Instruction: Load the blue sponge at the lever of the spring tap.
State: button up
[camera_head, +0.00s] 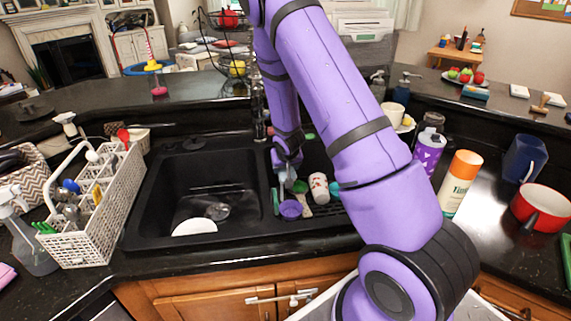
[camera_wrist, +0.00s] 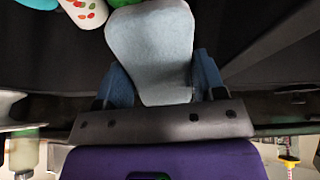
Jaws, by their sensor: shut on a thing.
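A pale blue sponge (camera_wrist: 150,40) is held between the two blue fingers of my gripper (camera_wrist: 163,78) in the wrist view. The fingers press on both of its sides, and its wider end sticks out beyond them. In the head view my gripper (camera_head: 288,165) points down over the right sink basin, and the sponge (camera_head: 289,179) shows only as a small pale patch below it. A dark upright of the tap (camera_head: 259,125) stands at the back of the sink, left of my arm. Its lever cannot be made out; my arm covers much of that area.
In the right basin are a purple bowl (camera_head: 291,209), a spotted cup (camera_head: 319,188) and a green item (camera_head: 300,186). The left basin holds a white plate (camera_head: 194,227). A white rack (camera_head: 100,205) stands left.

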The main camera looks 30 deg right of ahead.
jog(key=s+a, duration=0.2)
jog(key=s, duration=0.3)
jog(key=shift+s+a, duration=0.3)
jog(key=shift+a, duration=0.05)
dwell(1.1)
jog(key=s+a+r, duration=0.2)
jog(key=s+r, duration=0.2)
jog(key=shift+s+a, duration=0.15)
jog(key=shift+s, duration=0.05)
dwell(0.6)
dwell(0.4)
